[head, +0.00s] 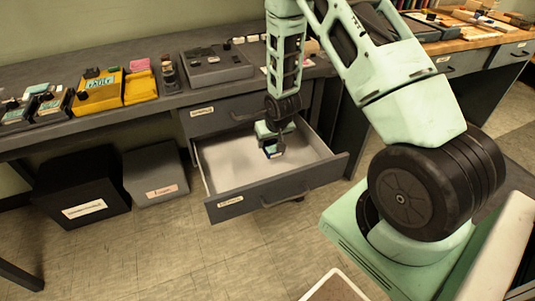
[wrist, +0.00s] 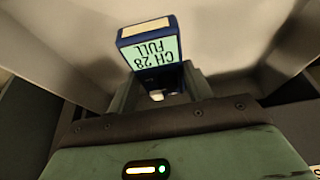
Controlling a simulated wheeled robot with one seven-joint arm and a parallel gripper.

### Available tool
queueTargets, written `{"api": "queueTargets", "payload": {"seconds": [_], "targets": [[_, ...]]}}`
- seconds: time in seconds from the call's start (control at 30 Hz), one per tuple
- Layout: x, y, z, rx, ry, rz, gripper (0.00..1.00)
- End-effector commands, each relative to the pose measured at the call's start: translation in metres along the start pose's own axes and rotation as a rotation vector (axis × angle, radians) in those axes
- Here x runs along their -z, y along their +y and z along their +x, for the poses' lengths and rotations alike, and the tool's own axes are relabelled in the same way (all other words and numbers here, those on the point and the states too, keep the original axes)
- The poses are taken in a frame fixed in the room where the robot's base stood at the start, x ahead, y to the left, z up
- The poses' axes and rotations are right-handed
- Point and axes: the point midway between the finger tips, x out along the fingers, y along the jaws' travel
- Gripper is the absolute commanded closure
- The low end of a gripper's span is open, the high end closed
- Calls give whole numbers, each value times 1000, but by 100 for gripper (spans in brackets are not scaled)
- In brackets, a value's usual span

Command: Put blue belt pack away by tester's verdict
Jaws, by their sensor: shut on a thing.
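The blue belt pack (wrist: 150,47) is between the fingers of my gripper (wrist: 165,85) in the wrist view. In the head view my gripper (head: 271,131) reaches down into an open drawer (head: 222,160) with a light interior. The belt pack (head: 273,152) shows there as a small dark blue block with a pale face, inside the drawer's outline. My gripper is shut on it. I cannot tell whether the pack touches the drawer floor. The tester (head: 213,66) may be the grey box on the bench.
The open drawer's labelled front (head: 250,200) juts out over the floor. A closed drawer (head: 225,115) is above it. A black bin (head: 82,190) and a grey bin (head: 156,172) stand under the bench. Yellow units (head: 98,92) and other devices crowd the bench's left.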

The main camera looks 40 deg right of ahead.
Motion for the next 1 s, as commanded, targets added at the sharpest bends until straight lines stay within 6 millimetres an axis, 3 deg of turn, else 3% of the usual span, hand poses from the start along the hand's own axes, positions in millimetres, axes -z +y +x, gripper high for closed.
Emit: {"api": "queueTargets", "payload": {"seconds": [0.43, 1.0], "targets": [[-18, 0, 45, -1, 0, -1, 76], [-22, 0, 54, 0, 2, 0, 76]]}}
